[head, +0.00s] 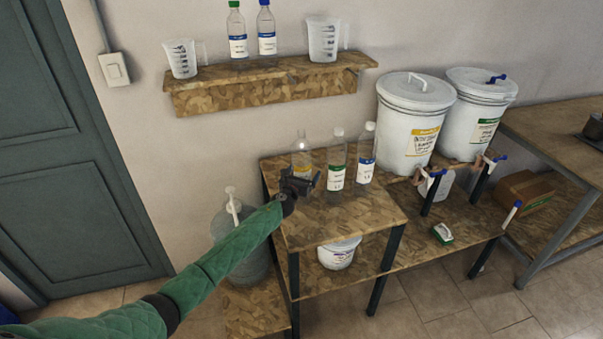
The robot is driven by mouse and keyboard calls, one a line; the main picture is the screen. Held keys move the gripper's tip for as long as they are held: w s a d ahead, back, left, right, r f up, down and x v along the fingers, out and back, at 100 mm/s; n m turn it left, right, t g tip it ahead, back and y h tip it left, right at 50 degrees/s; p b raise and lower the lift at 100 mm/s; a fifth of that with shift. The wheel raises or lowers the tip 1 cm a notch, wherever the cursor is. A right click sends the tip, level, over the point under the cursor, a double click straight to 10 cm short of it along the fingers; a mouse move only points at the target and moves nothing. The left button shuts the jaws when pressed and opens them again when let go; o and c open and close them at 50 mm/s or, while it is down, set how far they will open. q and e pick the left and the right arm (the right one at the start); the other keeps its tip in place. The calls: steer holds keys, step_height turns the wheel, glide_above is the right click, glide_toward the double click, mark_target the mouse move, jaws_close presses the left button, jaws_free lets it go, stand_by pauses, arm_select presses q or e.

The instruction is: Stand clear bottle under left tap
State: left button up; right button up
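A clear bottle with a yellow label (301,145) stands upright on the raised bench. To its right are a clear bottle with a green label (337,160) and one with a blue label (367,155), both white-capped. My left gripper (306,181) is in front of the yellow-label bottle and hides its lower part. I cannot tell whether they touch or whether the fingers are open. The left tap (432,174) is on the white drum with a yellow label (408,125). The right tap (491,160) is on the green-label drum (478,115). My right gripper is not in view.
A pale container (447,185) stands near the left tap. A green and white brush-like item (442,233) lies on the lower bench (420,255). A large clear jug (237,235) stands behind my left forearm. A wall shelf (270,93) holds two bottles and two measuring jugs.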

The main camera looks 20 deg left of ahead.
arm_select(q)
steer(key=c, duration=1.1)
steer(key=shift+c, duration=0.2)
